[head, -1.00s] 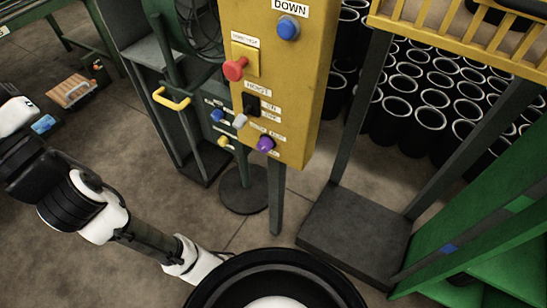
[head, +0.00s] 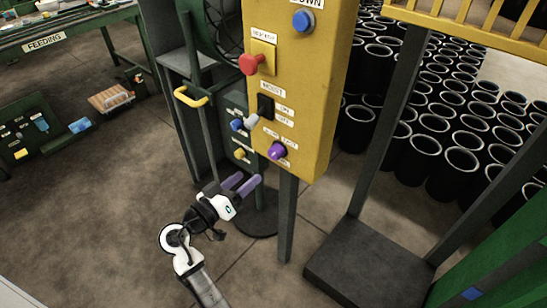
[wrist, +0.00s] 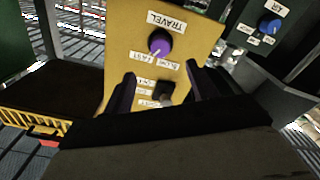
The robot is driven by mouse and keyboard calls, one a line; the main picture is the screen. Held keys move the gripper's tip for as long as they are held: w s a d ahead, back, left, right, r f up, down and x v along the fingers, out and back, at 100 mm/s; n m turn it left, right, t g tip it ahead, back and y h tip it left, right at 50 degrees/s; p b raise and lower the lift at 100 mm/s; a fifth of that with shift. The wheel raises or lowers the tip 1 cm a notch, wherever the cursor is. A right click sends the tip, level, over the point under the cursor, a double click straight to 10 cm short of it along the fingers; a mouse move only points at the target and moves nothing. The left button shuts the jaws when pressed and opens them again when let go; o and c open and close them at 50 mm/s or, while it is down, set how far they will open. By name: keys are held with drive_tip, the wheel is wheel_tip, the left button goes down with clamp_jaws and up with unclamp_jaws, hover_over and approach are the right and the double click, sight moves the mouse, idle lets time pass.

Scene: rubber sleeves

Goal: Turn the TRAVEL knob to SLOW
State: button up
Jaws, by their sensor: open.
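The purple TRAVEL knob (head: 277,151) sits low on the front of the yellow control panel (head: 315,85). In the wrist view the knob (wrist: 160,43) is round, with a pale mark on its lower edge. The TRAVEL label (wrist: 164,20) is above it and two small labels are below; the knob's exact setting is hard to tell. My gripper (head: 242,182) is open and empty, its purple fingers below and left of the knob, apart from it. In the wrist view my gripper's fingers (wrist: 160,72) stand apart, with the knob beyond them.
A black HOIST switch (head: 265,106) with a pale lever is above the knob. A red button (head: 253,63) and blue DOWN button (head: 303,21) are higher. A smaller dark panel with a blue knob (head: 237,124) and yellow knob (head: 240,153) is left. A panel post (head: 287,215) stands below.

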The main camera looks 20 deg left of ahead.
sight(273, 155)
drive_tip(key=p+x, duration=0.2)
drive_tip(key=x, duration=0.8)
drive_tip(key=shift+w+d, duration=0.15)
drive_tip(key=shift+w, duration=0.2)
drive_tip(key=c, duration=1)
drive_tip(key=shift+n+p, duration=0.4)
drive_tip(key=n+p, duration=0.2)
drive_tip(key=n, duration=0.3)
drive_tip(key=shift+r+n+p, duration=0.15)
drive_tip(key=shift+n+p, duration=0.2)
drive_tip(key=shift+n, duration=0.05)
drive_tip(key=n+p, duration=0.3)
drive_tip(key=n, duration=0.2)
drive_tip(key=shift+n, duration=0.3)
